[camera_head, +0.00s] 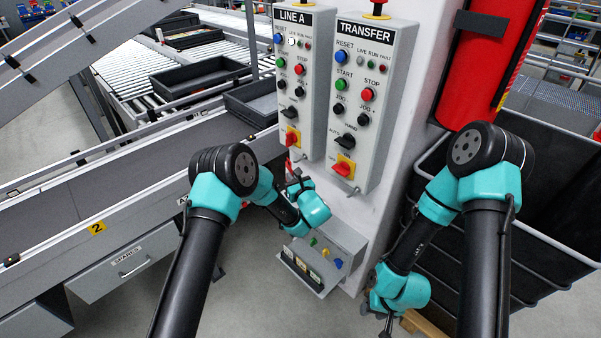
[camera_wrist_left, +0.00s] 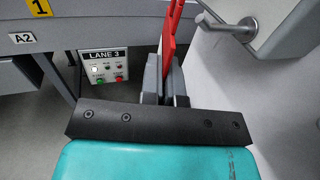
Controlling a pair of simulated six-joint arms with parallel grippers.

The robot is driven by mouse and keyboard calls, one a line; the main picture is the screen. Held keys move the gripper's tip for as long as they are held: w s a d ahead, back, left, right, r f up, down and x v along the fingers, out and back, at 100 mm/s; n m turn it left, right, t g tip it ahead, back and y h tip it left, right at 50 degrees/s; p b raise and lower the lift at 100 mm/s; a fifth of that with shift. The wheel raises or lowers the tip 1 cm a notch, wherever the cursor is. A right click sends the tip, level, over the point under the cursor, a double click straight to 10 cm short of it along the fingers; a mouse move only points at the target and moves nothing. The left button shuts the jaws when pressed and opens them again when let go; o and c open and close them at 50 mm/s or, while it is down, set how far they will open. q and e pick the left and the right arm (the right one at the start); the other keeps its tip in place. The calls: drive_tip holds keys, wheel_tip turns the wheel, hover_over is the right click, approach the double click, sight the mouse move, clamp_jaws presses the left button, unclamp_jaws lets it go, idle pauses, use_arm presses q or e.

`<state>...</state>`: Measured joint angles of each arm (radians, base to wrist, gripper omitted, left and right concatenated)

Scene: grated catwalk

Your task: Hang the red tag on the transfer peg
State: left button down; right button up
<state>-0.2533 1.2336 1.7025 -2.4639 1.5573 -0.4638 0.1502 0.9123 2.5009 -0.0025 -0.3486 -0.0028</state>
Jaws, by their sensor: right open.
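The red tag (camera_wrist_left: 169,45) stands up between the fingers of my left gripper (camera_wrist_left: 165,88) in the left wrist view. That gripper is shut on it. In the head view my left gripper (camera_head: 296,183) is below the LINE A panel, with a sliver of the red tag (camera_head: 288,164) showing. The transfer peg (camera_head: 354,190) is a small metal stub under the TRANSFER panel (camera_head: 366,90), right of the tag and apart from it. A metal peg (camera_wrist_left: 228,24) shows right of the tag in the wrist view; I cannot tell which. My right gripper (camera_head: 387,322) is low, open and partly hidden.
The LINE A panel (camera_head: 298,80) is left of the TRANSFER panel on a white column (camera_head: 392,165). A grey box (camera_head: 325,258) with colored buttons or padlocks sits below. A conveyor is at left, and a dark bin (camera_head: 540,235) stands at right.

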use_arm(q)
drive_tip(key=shift+s+a, duration=0.9)
drive_tip(key=shift+a, duration=0.1)
idle(0.6)
